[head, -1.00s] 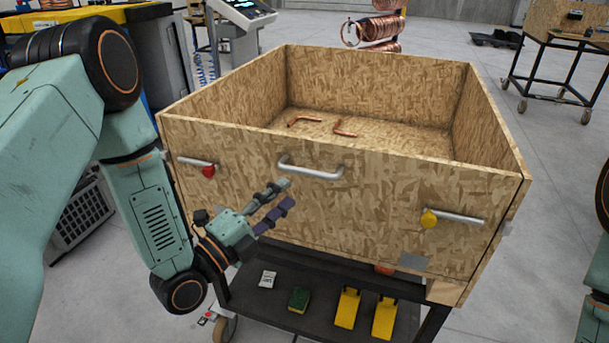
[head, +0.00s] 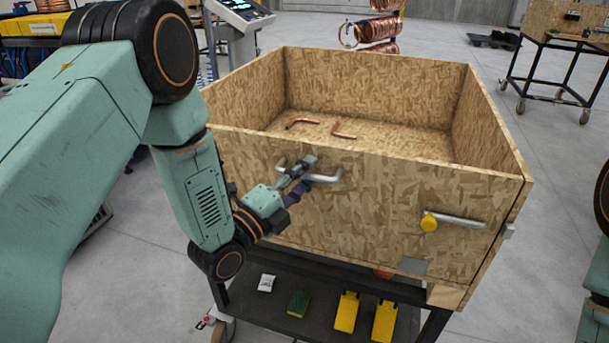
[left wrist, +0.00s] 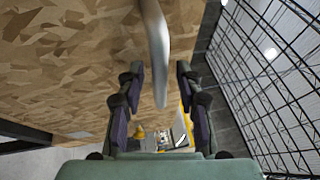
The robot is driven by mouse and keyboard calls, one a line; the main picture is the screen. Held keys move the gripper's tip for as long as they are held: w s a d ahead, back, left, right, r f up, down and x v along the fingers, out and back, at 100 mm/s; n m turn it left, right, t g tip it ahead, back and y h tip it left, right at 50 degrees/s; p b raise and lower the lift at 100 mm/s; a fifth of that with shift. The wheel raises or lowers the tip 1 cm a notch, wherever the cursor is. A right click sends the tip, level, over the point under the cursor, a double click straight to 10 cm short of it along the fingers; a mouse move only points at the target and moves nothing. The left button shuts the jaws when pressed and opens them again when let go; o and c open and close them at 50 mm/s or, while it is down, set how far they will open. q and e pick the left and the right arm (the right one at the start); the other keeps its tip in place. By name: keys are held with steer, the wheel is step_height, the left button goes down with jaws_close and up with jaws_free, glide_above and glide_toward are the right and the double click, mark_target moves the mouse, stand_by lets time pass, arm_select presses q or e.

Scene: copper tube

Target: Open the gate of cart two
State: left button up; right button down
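The cart (head: 350,205) is a chipboard box on a dark frame; its front panel is upright. My right gripper is not in view.
Two bent copper tubes (head: 343,132) lie inside the box. The lower shelf (head: 325,318) holds a green block (head: 298,302) and yellow pieces (head: 346,311). Another cart (head: 560,70) stands at the back right. Grey floor is clear between.

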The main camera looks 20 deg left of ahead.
arm_select(q)
jaws_close()
stand_by(0.3)
stand_by(0.5)
